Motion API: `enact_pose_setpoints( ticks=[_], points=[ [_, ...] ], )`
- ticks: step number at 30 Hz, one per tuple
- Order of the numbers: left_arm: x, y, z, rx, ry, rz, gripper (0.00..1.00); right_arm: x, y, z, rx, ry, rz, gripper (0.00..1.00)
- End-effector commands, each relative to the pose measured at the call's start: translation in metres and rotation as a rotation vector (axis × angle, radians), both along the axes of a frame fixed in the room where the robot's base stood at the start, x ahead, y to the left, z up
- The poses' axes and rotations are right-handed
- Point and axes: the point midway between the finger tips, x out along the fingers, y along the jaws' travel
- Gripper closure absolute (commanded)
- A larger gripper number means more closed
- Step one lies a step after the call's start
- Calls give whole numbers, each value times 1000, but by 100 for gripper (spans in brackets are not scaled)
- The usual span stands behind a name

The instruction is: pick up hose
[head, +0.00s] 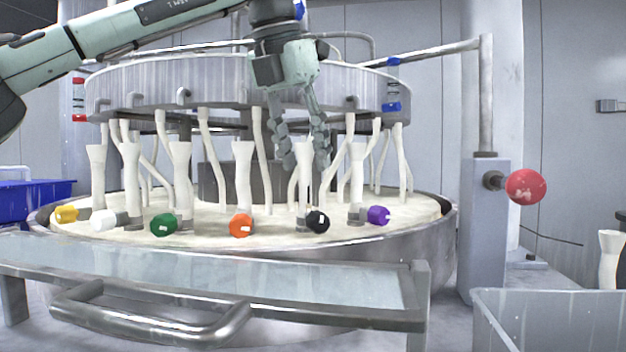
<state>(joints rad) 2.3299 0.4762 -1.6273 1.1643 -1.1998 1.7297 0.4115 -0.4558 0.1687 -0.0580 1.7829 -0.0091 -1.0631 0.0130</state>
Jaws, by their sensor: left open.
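Several white hoses hang from the round metal upper ring (225,82) of the machine, down toward the pale round platen (270,225). My left gripper (306,168) points down in front of the ring, its fingers apart. A white hose (304,192) shows just below and between the fingertips; I cannot tell whether they touch it. Another white hose (357,175) stands right of the fingers, and one more (242,170) stands to their left. My right gripper is not in view.
Coloured knobs line the platen's front, including orange (240,225), black (318,221) and purple (378,215). A glass-topped shelf with a metal handle (150,318) stands in front. A red knob (526,186) sticks out at right. A grey bin (545,300) and a blue bin (35,198) flank the machine.

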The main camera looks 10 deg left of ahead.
Motion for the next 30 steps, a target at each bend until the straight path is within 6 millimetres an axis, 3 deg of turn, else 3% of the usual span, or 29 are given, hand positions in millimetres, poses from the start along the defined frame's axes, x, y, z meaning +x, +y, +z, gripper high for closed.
enact_pose_setpoints(
  ticks=[6,16,26,30],
  points=[
    [8,-2,-23,2,3,0,59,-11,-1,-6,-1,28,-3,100],
    [24,-3,-65,1,3,-1,59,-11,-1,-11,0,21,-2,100],
    [27,-4,-72,0,1,1,59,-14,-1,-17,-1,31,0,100],
    [27,-4,-72,0,1,1,75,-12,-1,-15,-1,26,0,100]
  ],
)
